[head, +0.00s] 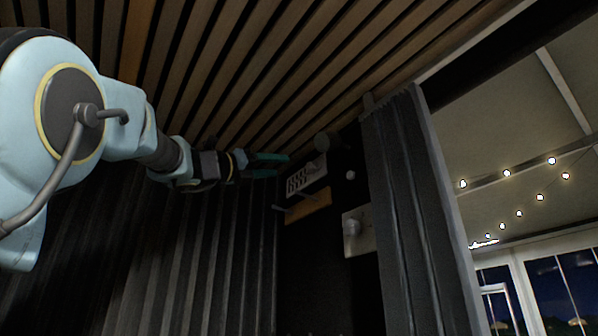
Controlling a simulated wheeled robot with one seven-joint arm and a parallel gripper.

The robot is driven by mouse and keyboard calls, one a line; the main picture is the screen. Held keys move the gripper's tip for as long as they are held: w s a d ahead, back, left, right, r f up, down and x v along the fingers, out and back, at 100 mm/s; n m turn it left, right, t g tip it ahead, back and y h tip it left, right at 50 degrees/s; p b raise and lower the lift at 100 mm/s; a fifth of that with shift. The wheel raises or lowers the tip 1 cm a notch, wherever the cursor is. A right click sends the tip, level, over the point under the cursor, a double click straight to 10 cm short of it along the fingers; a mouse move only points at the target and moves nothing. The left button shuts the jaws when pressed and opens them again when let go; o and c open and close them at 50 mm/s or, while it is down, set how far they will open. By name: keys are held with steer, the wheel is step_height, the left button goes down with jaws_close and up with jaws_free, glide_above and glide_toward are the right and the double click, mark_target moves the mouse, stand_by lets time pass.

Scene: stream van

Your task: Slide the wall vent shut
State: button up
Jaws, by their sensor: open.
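The wall vent (316,174) is a small pale plate on the dark back wall, near the middle of the head view. Dark slots show on its left part, and its right part looks plain. A dark rounded thing sits at its upper right; I cannot tell whether it belongs to the vent. My gripper (280,164) has teal fingers and is open and empty. Its tips are just left of and slightly above the vent in the picture. I cannot tell how far they are from the wall, and no contact shows.
A wooden strip (308,208) is on the wall below the vent. A pale plate with a knob (353,227) is at lower right. A dark curtain (408,200) hangs to the right, and another dark pleated curtain (200,270) is at left. The slatted ceiling (260,70) is close above the arm.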

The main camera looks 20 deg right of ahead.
mark_target(308, 166)
steer(key=p+x, duration=0.5)
steer(key=x, duration=0.4)
steer(key=shift+d+r, duration=0.15)
steer(key=shift+r, duration=0.05)
steer(key=shift+w+d+r+p, duration=0.1)
steer(key=shift+w+d+p, duration=0.1)
steer(key=shift+d+p, duration=0.3)
steer(key=shift+c, duration=0.3)
jaws_close()
stand_by(0.4)
